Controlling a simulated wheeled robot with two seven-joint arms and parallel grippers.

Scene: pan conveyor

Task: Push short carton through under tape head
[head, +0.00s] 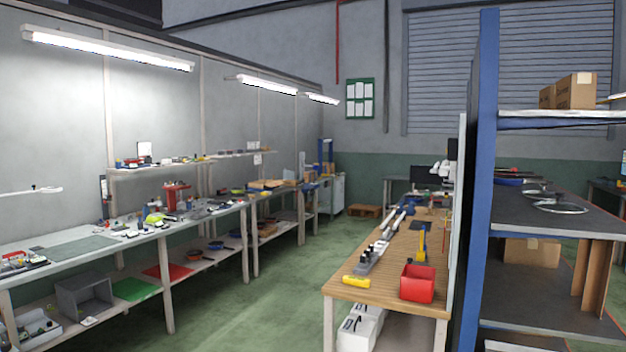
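Neither of my grippers is in view. I cannot pick out a short carton or a tape head with certainty. At the far end of the left bench row, a small blue upright frame (321,146) stands with a brown box-like thing (327,168) by its lower part; it is too small to tell more. Brown cartons (576,90) sit on the top shelf of the rack at right. Another carton (532,251) lies on a lower shelf of that rack.
A long bench (60,252) with tools runs along the left wall. A wooden bench (385,288) with a red bin (417,283) stands in the middle. A blue rack post (480,180) is close at right. The green floor (265,310) between the benches is clear.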

